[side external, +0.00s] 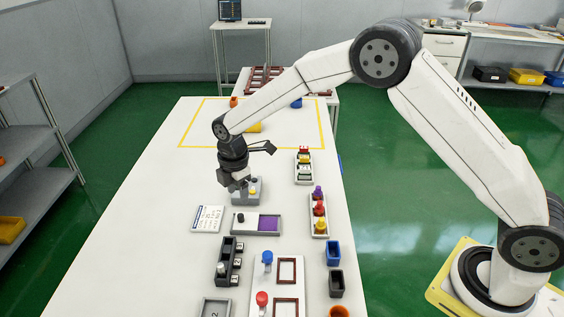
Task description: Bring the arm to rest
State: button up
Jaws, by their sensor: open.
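My gripper (237,184) is at the end of my arm, low over the white table. It is over or just behind a small grey block-like fixture (249,192) with a yellow piece on it. The fingers are small and dark in this view, and I see nothing held between them. Whether they touch the fixture I cannot tell. My arm reaches across from the right side of the picture.
A grey tray with a purple patch (268,223) and a white printed card (207,219) lie in front of my gripper. Trays of coloured pieces (318,214) stand to the right. A yellow outline (322,125) marks the table's far end. The table's left side (130,220) is clear.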

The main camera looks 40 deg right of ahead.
jog(key=shift+s+d+r, duration=0.1)
dwell(0.3)
jog(key=shift+s+d+r+m, duration=0.15)
jog(key=shift+d+m, duration=0.05)
jog(key=shift+m, duration=0.1)
jog(key=s+d+r+m+t, duration=0.1)
jog(key=s+d+m, duration=0.3)
jog(key=s, duration=0.3)
jog(key=s+d+r+m, duration=0.2)
jog(key=s+d+m, duration=0.2)
jog(key=s+m, duration=0.3)
jog(key=s+d+r+m+t, duration=0.1)
jog(key=s+d+m, duration=0.3)
jog(key=s, duration=0.5)
jog(key=shift+s+d+r+m+t, duration=0.2)
jog(key=shift+d+r+m+t, duration=0.25)
jog(key=shift+m, duration=0.75)
